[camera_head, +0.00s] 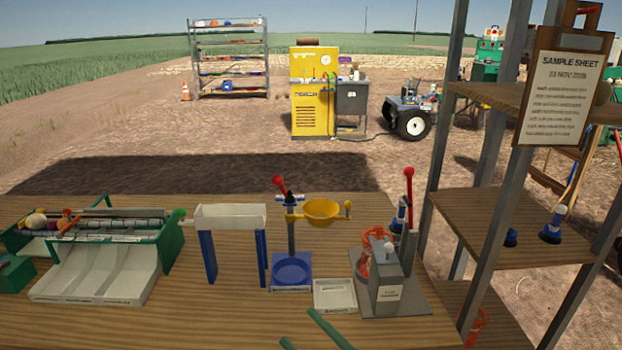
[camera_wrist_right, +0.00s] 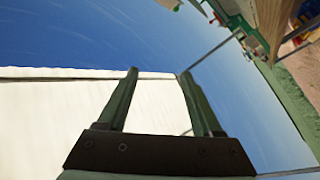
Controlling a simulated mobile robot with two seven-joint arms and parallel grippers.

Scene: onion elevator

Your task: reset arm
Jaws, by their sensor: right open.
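My right gripper (camera_head: 298,327) shows at the bottom edge of the head view as two green fingers above the wooden table (camera_head: 190,318). In the right wrist view its two green fingers (camera_wrist_right: 160,73) stand apart, with nothing visible between them. My left gripper is not in the head view. The rest of my right arm is hidden below the frame.
On the table stand a green sorter with white trays (camera_head: 95,272), a white trough on blue legs (camera_head: 230,217), a yellow bowl (camera_head: 322,209) on a stand, a small white tray (camera_head: 335,296) and a grey press (camera_head: 384,278). A shelf rack (camera_head: 495,200) is at right.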

